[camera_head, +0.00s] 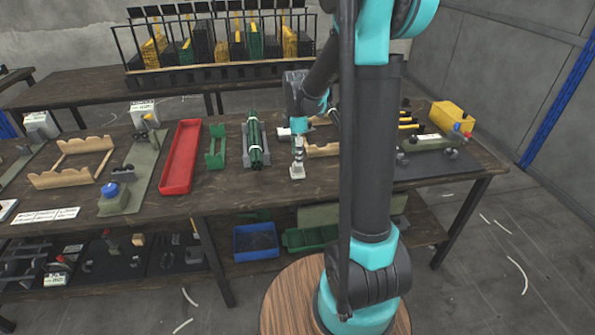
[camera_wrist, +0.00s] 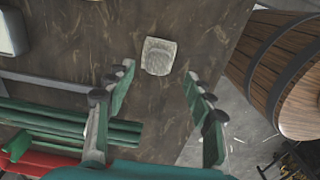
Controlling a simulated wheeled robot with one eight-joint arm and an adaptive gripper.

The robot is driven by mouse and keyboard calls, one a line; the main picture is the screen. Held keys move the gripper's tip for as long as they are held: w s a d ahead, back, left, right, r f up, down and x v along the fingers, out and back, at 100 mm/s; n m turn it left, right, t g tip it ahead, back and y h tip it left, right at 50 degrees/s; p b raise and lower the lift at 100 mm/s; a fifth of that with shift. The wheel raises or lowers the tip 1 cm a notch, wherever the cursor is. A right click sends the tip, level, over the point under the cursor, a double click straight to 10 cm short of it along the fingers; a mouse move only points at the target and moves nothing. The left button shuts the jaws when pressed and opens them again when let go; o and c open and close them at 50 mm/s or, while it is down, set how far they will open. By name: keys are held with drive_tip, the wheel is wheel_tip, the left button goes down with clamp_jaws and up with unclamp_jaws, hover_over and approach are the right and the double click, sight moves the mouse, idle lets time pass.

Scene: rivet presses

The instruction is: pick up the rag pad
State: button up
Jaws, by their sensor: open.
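The rag pad (camera_wrist: 159,56) is a small pale, squarish pad lying on the dark wooden table (camera_wrist: 205,30). In the wrist view it sits just beyond the fingertips of my gripper (camera_wrist: 160,74), roughly centred between them. My gripper is open, with nothing between its fingers; the height left above the pad is hard to tell. In the head view, my gripper (camera_head: 297,152) points down near the table's front edge, and the pad (camera_head: 297,173) shows as a small pale patch just below it.
A bundle of green rods in a grey holder (camera_head: 247,158) stands close to the left of my gripper. Further left are a green holder (camera_head: 215,150) and a red tray (camera_head: 180,158). A dark mat with parts (camera_head: 430,172) lies right, partly behind my arm.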

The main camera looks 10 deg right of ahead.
sight(298, 169)
wheel_tip(298, 169, down, 5)
drive_tip(key=shift+w+d, duration=0.1)
drive_tip(key=shift+w, duration=0.05)
clamp_jaws()
idle(0.4)
